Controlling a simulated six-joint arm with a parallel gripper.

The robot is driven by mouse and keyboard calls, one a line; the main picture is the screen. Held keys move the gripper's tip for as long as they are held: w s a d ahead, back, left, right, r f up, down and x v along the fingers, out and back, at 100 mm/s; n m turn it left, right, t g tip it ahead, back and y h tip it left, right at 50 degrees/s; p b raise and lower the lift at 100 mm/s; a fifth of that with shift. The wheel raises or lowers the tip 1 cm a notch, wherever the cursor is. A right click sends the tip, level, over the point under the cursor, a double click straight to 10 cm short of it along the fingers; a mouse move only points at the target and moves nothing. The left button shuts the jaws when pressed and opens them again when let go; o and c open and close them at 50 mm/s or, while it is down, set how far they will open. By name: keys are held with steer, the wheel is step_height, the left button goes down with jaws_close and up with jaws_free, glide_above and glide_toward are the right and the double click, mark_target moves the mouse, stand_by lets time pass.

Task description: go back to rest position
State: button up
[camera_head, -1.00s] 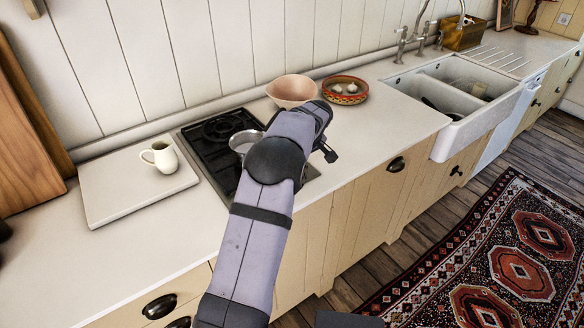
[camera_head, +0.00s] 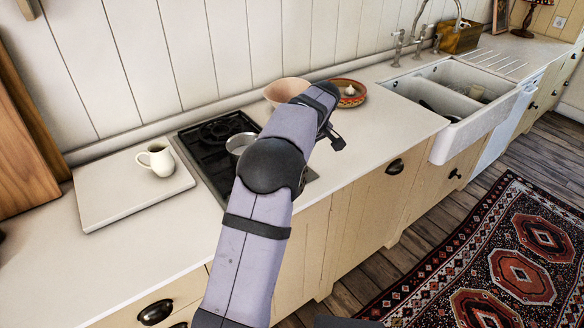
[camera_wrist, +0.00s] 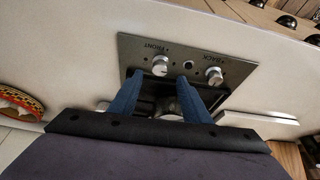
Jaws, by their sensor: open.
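My gripper (camera_wrist: 175,88) shows in the wrist view as two blue fingers, apart and with nothing between them. It is over the hob (camera_wrist: 135,55), near the front edge with its two knobs. In the head view my arm reaches up over the counter and hob (camera_head: 205,165).
A pot (camera_head: 238,142) stands on the hob. A pink bowl (camera_head: 283,90) and a patterned red dish (camera_head: 353,99) are behind my arm. A white jug (camera_head: 160,160) stands on a white board (camera_head: 125,205) at left. A sink (camera_head: 455,110) is at right.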

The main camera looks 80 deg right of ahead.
steer(key=shift+s+a+r, duration=0.15)
steer(key=shift+a+r, duration=0.05)
steer(key=shift+r, duration=0.4)
